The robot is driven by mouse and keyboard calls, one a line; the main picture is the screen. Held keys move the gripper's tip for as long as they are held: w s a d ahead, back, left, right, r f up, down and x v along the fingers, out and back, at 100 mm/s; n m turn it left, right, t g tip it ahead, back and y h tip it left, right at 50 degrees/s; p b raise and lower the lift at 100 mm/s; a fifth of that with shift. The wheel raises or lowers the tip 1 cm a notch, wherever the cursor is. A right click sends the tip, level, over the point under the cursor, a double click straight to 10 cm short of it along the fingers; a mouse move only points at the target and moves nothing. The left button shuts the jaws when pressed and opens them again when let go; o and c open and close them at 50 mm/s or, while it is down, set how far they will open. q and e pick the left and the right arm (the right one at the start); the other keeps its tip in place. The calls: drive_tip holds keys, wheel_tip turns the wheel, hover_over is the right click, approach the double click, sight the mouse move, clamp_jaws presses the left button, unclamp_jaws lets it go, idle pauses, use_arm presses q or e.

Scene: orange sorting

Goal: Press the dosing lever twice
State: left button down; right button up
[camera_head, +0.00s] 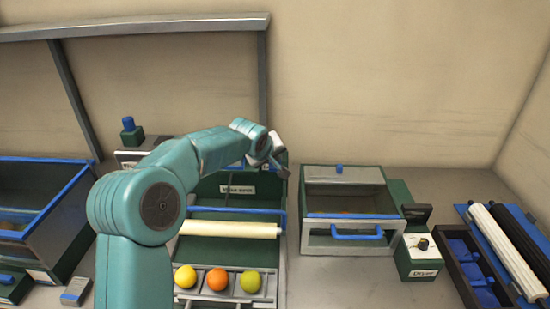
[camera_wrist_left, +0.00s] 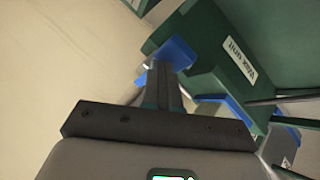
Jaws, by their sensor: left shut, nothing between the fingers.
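The wax unit is a green housing with a white label (camera_head: 237,189) in the head view, behind a tray of fruit. In the left wrist view its green body (camera_wrist_left: 205,35) and "Wax unit" label (camera_wrist_left: 239,58) fill the upper right. A blue part (camera_wrist_left: 180,53) on its near edge, probably the dosing lever, lies at my fingertips; I cannot tell whether they touch it. My left gripper (camera_head: 279,162) is above the unit's back right in the head view. In the wrist view its fingers (camera_wrist_left: 162,70) are closed together and empty. My right gripper is not in view.
A yellow (camera_head: 185,276), an orange (camera_head: 218,279) and a green fruit (camera_head: 250,281) sit in front of a cream roller (camera_head: 230,230). A drawer box with a blue handle (camera_head: 356,233) and a labelled dryer (camera_head: 418,262) stand right. A blue-rimmed bin (camera_head: 60,214) stands left.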

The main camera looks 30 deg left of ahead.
use_arm(q)
drive_tip(key=shift+r, duration=0.1)
idle(0.4)
drive_tip(key=shift+r+p, duration=1.1)
drive_tip(key=shift+r, duration=0.65)
drive_tip(key=shift+r, duration=0.1)
wheel_tip(320, 180, up, 5)
drive_tip(key=p, duration=0.3)
idle(1.7)
